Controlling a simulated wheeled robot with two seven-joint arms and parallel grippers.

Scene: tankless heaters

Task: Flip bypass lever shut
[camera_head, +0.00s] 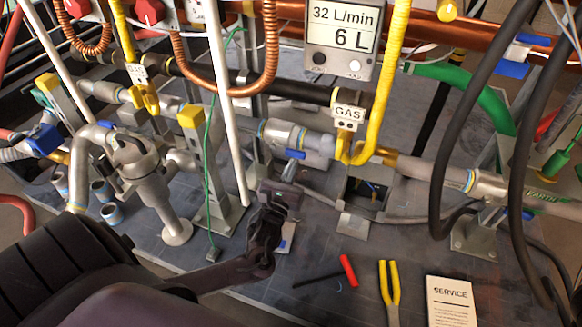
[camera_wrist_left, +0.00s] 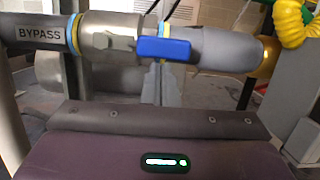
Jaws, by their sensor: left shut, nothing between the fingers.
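The bypass lever is a blue handle (camera_wrist_left: 163,48) on a grey pipe valve. In the head view the blue lever (camera_head: 295,154) shows small, just above my left gripper (camera_head: 283,188). The gripper is shut and empty, close below the pipe. I cannot tell whether it touches the lever. My right gripper is not in view.
Yellow gas hoses (camera_head: 391,80) and a white pipe (camera_head: 226,110) hang near the valve. A grey filter body (camera_head: 143,172) stands left. A red-handled tool (camera_head: 348,271), yellow pliers (camera_head: 390,285) and a service booklet (camera_head: 452,303) lie on the dark panel. Black hoses (camera_head: 446,130) hang at right.

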